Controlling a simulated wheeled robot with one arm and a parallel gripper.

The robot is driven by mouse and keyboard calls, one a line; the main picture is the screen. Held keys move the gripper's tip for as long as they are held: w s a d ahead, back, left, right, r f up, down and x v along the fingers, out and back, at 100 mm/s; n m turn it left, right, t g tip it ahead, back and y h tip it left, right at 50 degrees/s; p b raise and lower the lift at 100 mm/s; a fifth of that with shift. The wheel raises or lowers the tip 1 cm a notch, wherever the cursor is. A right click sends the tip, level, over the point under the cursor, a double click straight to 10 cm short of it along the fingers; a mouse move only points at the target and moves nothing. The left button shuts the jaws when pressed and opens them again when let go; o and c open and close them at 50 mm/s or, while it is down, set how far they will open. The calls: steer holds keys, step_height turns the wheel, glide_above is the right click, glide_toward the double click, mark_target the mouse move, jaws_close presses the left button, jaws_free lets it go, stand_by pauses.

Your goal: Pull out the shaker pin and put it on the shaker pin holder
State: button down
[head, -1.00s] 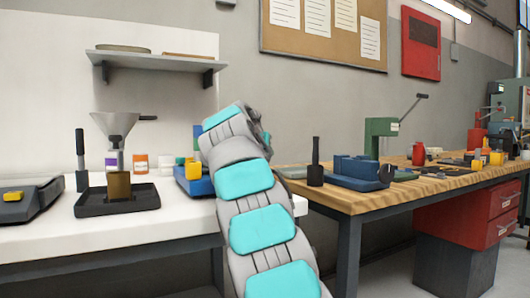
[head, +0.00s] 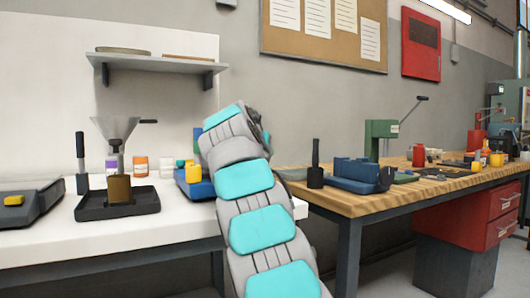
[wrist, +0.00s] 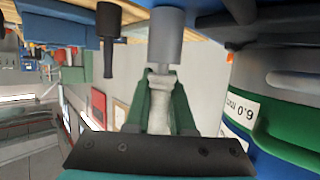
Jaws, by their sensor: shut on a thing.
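In the wrist view, my gripper (wrist: 159,122) has green fingers closed on the narrow part of a light grey pin-like piece (wrist: 160,85), probably the shaker pin. A wider grey cylinder (wrist: 166,38) stands in line with it at the top of the view; I cannot tell whether the two are one piece or still joined. A blue and green body with a white label (wrist: 240,107) is close at the right. In the head view my own arm hides my gripper and the pin. I cannot make out the shaker pin holder for certain.
A blue device (head: 197,186) sits partly behind my arm on the white bench. A funnel (head: 115,130) stands over a dark tray (head: 146,201) to its left. A black-handled tool (head: 315,170) and a blue block (head: 357,173) stand on the wooden bench to the right.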

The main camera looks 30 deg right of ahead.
steer(key=shift+r, duration=0.3)
steer(key=shift+r+p, duration=2.65)
steer(key=shift+p, duration=0.05)
step_height(320, 180, up, 4)
steer(key=p, duration=0.3)
steer(key=shift+p, duration=0.4)
steer(key=shift+a, duration=0.15)
